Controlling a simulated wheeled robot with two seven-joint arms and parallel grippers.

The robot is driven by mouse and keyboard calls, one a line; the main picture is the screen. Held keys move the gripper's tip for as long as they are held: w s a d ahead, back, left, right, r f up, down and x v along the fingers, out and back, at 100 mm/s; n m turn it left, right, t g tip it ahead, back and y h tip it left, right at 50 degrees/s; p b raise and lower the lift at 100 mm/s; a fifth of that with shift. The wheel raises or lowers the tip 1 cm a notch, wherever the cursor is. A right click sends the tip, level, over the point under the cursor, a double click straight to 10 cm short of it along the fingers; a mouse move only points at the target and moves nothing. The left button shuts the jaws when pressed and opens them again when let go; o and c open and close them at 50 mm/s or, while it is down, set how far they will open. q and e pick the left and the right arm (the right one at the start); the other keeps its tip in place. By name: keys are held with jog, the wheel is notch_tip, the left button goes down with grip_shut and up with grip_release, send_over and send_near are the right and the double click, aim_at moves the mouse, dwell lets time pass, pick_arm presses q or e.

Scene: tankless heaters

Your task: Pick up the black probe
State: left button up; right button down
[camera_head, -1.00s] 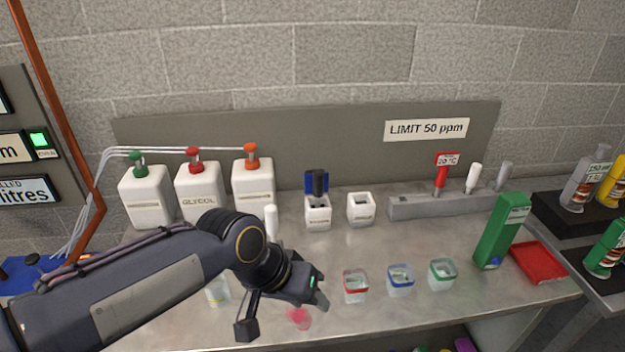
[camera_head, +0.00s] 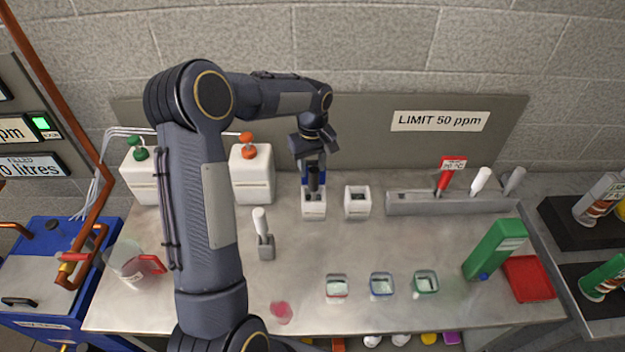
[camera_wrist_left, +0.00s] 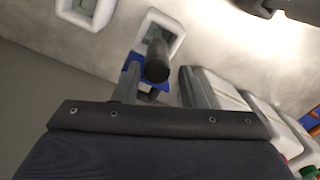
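The black probe (camera_head: 313,180) stands upright in a white holder (camera_head: 313,209) with a blue back, near the rear of the bench. In the left wrist view the black probe (camera_wrist_left: 157,62) shows end-on between my fingers. My left gripper (camera_head: 313,160) is directly above the probe, pointing down. In the left wrist view my left gripper (camera_wrist_left: 160,88) is open, one finger on each side of the probe, with gaps visible. Whether either finger touches it I cannot tell. My right gripper is not in view.
A second white holder (camera_head: 357,203) stands close on the right. A white jug with an orange pump (camera_head: 250,177) stands on the left. A grey rack (camera_head: 430,204) with a red probe is farther right. Several small cups sit nearer the front, including a blue-rimmed one (camera_head: 382,286).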

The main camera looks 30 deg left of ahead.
aim_at(314, 179)
pick_arm(q)
notch_tip(314, 179, down, 6)
jog(key=b, duration=0.3)
jog(key=shift+w+d+r, duration=0.15)
jog(key=shift+r, duration=0.1)
jog(key=c, duration=0.8)
